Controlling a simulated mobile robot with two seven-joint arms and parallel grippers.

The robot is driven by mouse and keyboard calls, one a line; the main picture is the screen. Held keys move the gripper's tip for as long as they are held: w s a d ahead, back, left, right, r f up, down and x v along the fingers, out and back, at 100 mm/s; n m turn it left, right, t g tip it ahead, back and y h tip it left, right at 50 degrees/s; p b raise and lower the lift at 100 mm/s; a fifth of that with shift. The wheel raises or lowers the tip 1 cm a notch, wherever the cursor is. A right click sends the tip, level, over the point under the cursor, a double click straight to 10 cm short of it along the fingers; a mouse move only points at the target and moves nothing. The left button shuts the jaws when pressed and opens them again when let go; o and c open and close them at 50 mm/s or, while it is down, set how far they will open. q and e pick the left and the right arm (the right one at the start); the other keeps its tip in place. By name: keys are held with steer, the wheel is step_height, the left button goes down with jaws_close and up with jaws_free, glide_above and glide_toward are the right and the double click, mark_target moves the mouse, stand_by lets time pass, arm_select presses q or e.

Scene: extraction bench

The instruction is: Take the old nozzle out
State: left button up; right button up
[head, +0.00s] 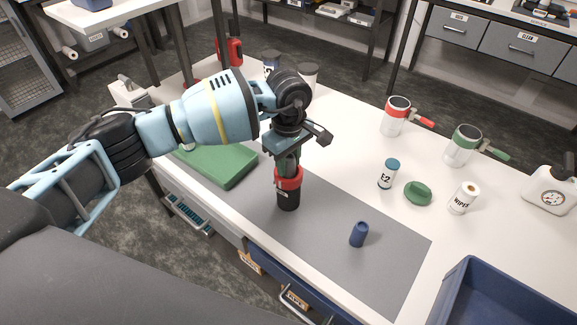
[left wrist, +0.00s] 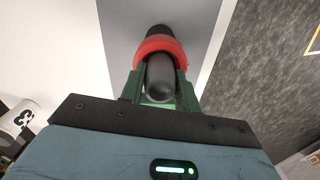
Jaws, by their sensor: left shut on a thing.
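A black holder with a red collar (head: 288,183) stands upright on the grey mat (head: 330,205). In the left wrist view the red collar (left wrist: 160,45) shows with a dark grey cylinder, apparently the old nozzle (left wrist: 161,80), in front of it. My left gripper (head: 288,166) points down from above the collar. Its green fingers are shut on the nozzle, one on each side. The nozzle's lower end is hidden by the collar, so I cannot tell how deep it sits. My right gripper is not in view.
A green board (head: 215,160) lies left of the holder. A white jar E2 (head: 387,174), green lid (head: 418,193), wipes roll (head: 464,198) and two handled canisters (head: 395,117) stand to the right. A blue bin (head: 475,295) is at the front right.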

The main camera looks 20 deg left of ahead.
arm_select(q)
steer(key=shift+r, duration=0.1)
steer(key=shift+r, duration=0.5)
step_height(320, 180, up, 2)
steer(key=shift+r, duration=0.1)
steer(key=s+a+r, duration=0.1)
steer(key=s+a, duration=0.1)
steer(key=s, duration=1.4)
steer(key=shift+a+r, duration=0.15)
steer(key=shift+r, duration=0.15)
